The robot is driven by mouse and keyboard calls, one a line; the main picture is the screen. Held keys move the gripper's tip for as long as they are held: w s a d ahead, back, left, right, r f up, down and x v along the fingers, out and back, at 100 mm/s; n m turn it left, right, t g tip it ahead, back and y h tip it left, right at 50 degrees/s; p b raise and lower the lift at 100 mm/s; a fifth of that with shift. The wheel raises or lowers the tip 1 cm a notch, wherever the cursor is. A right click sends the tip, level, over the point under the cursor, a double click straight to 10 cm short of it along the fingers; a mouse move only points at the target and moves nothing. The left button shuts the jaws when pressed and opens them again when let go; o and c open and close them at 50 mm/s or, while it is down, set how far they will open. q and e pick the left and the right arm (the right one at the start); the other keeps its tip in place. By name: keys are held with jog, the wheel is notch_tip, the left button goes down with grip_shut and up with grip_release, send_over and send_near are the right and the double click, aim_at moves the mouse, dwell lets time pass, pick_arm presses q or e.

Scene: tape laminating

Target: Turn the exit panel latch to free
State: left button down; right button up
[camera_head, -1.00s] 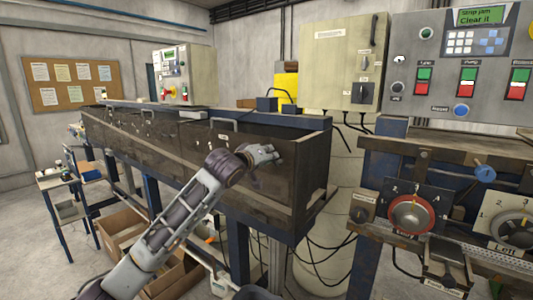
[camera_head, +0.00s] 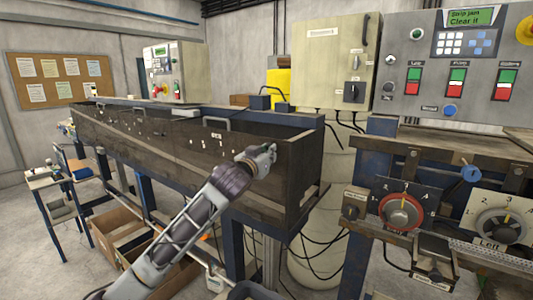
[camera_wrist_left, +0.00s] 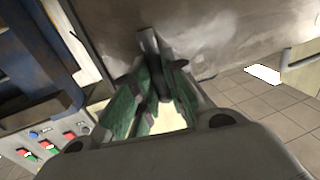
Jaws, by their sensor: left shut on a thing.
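My left gripper (camera_head: 266,158) is at the front face of the long brown trough's panel (camera_head: 298,165), near its right end. In the left wrist view, its green-padded fingers (camera_wrist_left: 155,85) are shut on a small dark and grey metal part, which looks like the latch (camera_wrist_left: 149,42), against a brown, scuffed panel (camera_wrist_left: 200,35). The fingers cover much of that part, so its exact angle is hard to tell. In the head view the latch is hidden behind the gripper. My right gripper is not in view.
The control console (camera_head: 445,80) with a green display reading "Strip jam Clear it" stands at the right. Below it are a red-rimmed dial (camera_head: 401,212) and a grey dial (camera_head: 501,226). Cables hang below the trough's right end. A cardboard box (camera_head: 115,235) lies beneath.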

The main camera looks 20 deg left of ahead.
pick_arm(q)
jog(key=shift+f, duration=0.1)
dwell(0.3)
jog(key=c, duration=1.5)
grip_release()
jog(key=shift+o, duration=0.2)
jog(key=s+a, duration=0.1)
jog(key=s, duration=1)
jog(key=shift+s+a, duration=0.4)
jog(key=shift+f, duration=0.1)
